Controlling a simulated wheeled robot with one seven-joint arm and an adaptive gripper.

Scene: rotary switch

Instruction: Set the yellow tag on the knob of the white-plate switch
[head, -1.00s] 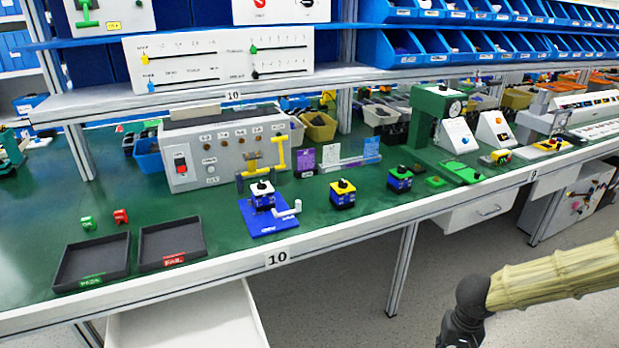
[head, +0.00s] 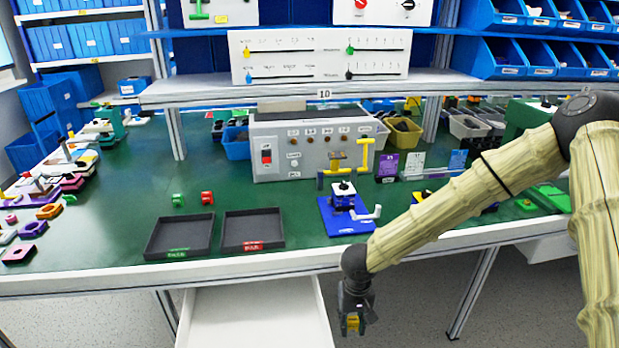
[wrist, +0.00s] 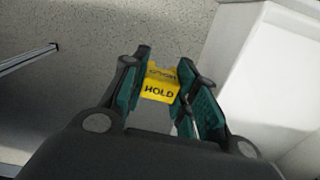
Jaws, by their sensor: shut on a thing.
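My gripper (head: 352,318) hangs low in front of the bench edge, below the table top. It is shut on a yellow tag (wrist: 160,84) marked HOLD, pinched between the green-lined fingers in the wrist view. The tag also shows as a small yellow block in the head view (head: 353,323). A small blue switch with a white top plate (head: 344,188) and a dark knob stands on a blue fixture base (head: 343,226) on the bench. The gripper is well below and nearer than it, not touching it.
My arm crosses the right half and hides part of the bench, including most of the other blue switches. Two dark trays (head: 180,236) lie left of the fixture. An open white drawer (head: 255,315) juts out below the bench. A grey control box (head: 310,145) stands behind.

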